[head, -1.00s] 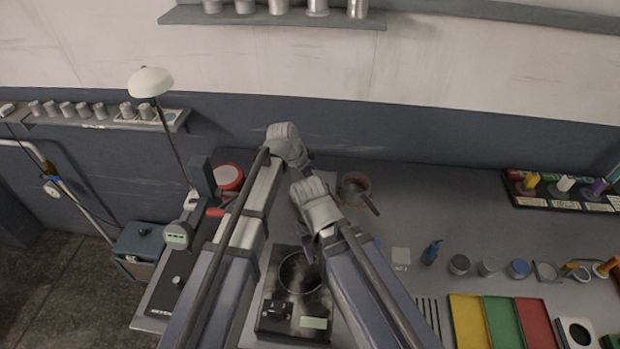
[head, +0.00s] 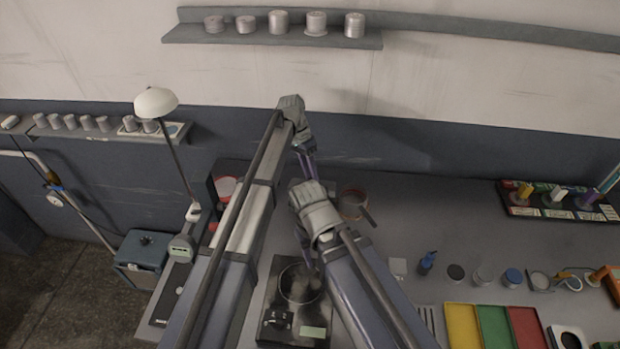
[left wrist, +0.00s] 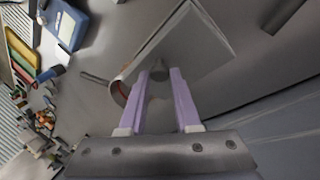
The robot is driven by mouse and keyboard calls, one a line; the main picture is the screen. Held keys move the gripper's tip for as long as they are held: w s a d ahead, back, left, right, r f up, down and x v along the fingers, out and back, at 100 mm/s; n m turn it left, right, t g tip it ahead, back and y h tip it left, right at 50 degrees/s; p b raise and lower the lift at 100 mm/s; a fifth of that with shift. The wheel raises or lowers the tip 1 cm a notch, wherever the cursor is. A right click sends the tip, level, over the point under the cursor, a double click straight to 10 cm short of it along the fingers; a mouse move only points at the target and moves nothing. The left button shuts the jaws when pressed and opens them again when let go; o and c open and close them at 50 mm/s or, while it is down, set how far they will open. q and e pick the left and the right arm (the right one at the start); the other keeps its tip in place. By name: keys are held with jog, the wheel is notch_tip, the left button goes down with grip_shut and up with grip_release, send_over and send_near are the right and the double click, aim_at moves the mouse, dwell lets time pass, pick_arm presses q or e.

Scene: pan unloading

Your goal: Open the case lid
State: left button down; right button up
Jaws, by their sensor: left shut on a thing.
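In the left wrist view, my left gripper (left wrist: 160,78) has its purple fingers shut on a small dark knob (left wrist: 159,69). The knob is on a flat grey square plate, which looks like the case lid (left wrist: 200,42). In the head view, my left gripper (head: 308,168) points down over the back of the bench, and the lid is mostly hidden behind my arms. I cannot make out the case body or whether the lid is clear of it.
A red-rimmed round dish (head: 353,203) sits just right of my left gripper. Yellow, green and red trays (head: 462,326) lie at front right. The back middle of the bench (head: 430,205) is clear.

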pick_arm(q)
jog(key=shift+w+d+r+g, duration=0.1)
jog(key=shift+w+r+g, duration=0.1)
jog(key=shift+w+g, duration=0.45)
pick_arm(e)
jog(key=shift+f, duration=0.1)
pick_arm(q)
jog(key=c, duration=0.6)
grip_release()
jog(key=shift+r, duration=0.2)
jog(key=p+v, duration=0.7)
jog(key=shift+w+r, duration=0.15)
jog(key=shift+r, duration=0.1)
pick_arm(e)
notch_tip(320, 180, up, 7)
